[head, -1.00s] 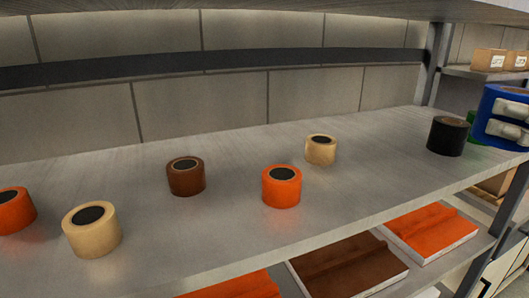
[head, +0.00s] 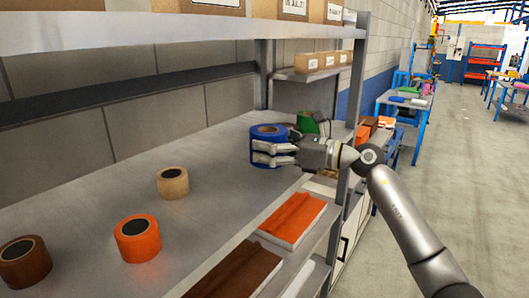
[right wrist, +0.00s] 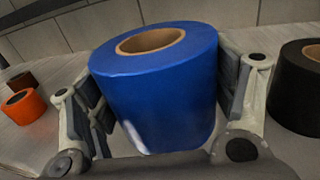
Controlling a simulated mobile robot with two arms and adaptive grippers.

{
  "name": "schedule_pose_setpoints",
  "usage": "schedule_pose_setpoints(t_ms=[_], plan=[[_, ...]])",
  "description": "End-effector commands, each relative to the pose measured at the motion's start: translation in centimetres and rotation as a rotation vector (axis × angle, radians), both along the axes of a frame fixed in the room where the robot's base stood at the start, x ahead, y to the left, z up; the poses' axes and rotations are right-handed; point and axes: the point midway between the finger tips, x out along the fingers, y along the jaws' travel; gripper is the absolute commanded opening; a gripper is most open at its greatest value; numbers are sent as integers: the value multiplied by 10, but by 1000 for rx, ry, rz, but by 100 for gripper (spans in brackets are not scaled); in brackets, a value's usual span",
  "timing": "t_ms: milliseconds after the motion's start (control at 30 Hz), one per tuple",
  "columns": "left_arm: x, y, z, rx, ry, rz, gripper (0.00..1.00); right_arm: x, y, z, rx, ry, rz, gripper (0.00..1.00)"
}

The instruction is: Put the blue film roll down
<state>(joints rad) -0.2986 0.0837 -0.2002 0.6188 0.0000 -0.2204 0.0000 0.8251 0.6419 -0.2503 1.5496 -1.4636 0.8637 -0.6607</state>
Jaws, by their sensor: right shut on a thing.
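The blue film roll (head: 262,154) is upright in my right gripper (head: 272,152), over the right end of the grey shelf (head: 215,150). In the right wrist view the blue roll (right wrist: 155,85) fills the middle, with its brown cardboard core showing on top. The right gripper's fingers (right wrist: 160,100) are shut on it from both sides. I cannot tell whether its base touches the shelf. My left gripper is not in view.
A green roll (head: 308,124) stands just right of the blue one. A black roll (right wrist: 298,85) is close on its right in the wrist view. Beige (head: 173,184), orange (head: 138,240) and brown (head: 24,262) rolls stand to the left. A shelf post (head: 357,100) rises beside my arm.

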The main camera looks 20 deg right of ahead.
Motion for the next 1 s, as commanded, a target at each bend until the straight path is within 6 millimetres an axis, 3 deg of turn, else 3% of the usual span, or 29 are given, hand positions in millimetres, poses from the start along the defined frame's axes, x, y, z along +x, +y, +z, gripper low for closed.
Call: schedule_pose_setpoints(t_ms=[267,467,867,900,1000], plan=[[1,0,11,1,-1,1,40,16,8,-19,4,2,1,47],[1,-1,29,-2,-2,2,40,15,7,-43,3,0,0,47],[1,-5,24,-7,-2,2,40,15,6,-52,0,-4,-1,47],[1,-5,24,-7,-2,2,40,15,6,-53,-1,-2,-1,79],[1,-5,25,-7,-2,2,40,15,6,-52,0,-1,-1,92]])
